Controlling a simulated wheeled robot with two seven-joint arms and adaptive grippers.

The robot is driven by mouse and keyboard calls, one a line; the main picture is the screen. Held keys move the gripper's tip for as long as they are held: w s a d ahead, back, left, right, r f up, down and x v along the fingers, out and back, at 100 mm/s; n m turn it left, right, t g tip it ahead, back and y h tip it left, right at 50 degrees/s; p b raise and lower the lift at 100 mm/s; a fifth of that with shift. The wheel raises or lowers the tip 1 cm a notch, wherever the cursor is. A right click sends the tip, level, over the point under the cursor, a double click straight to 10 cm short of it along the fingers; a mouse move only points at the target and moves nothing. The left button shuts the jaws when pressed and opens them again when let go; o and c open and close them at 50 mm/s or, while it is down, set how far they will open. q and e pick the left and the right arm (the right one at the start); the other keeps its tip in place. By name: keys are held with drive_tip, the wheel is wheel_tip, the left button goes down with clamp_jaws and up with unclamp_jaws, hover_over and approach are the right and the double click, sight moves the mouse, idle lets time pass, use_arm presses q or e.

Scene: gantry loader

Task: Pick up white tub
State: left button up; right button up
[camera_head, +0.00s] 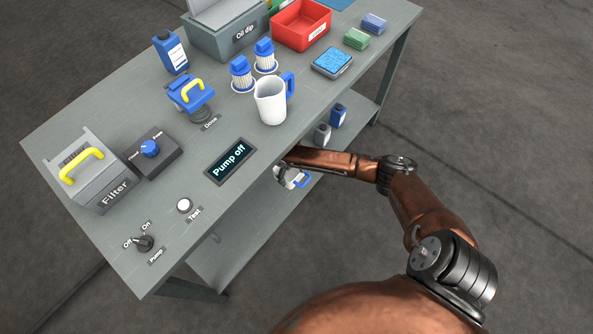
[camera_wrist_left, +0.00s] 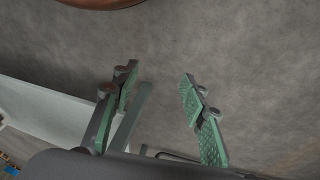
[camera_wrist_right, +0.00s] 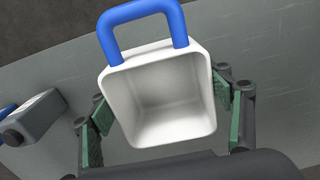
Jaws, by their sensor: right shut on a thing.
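The white tub (camera_wrist_right: 160,95) is a square, open-topped, empty container with a blue loop handle. In the right wrist view it sits between the green-padded fingers of my right gripper (camera_wrist_right: 158,102), which is shut on its two sides. In the head view the tub (camera_head: 290,178) shows small, below the table's front edge and over the lower shelf, partly hidden by my right arm. I cannot tell whether it touches the shelf. My left gripper (camera_wrist_left: 160,78) is open and empty, with bare floor between its fingers. It is not in the head view.
The lower shelf (camera_head: 240,240) holds a grey container (camera_head: 322,134) and a blue one (camera_head: 338,116), near the tub. The tabletop edge overhangs it. On top stand a white jug (camera_head: 270,103), a filter box (camera_head: 95,188), a pump display (camera_head: 230,161) and a red bin (camera_head: 301,38).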

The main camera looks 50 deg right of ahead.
use_arm(q)
drive_tip(key=s+a+r+g+y+p, duration=0.2)
drive_tip(key=s+a+r+g+p, duration=0.15)
drive_tip(key=s+a+r, duration=0.35)
drive_tip(key=f, duration=0.2)
drive_tip(key=d+f+p, duration=0.1)
drive_tip(key=f, duration=0.2)
drive_tip(key=shift+s+p, duration=0.15)
drive_tip(key=shift+p, duration=0.15)
use_arm(e)
drive_tip(key=s+a+r, duration=0.3)
drive_tip(key=s+a, duration=0.2)
drive_tip(key=s, duration=0.2)
drive_tip(key=shift+r, duration=0.25)
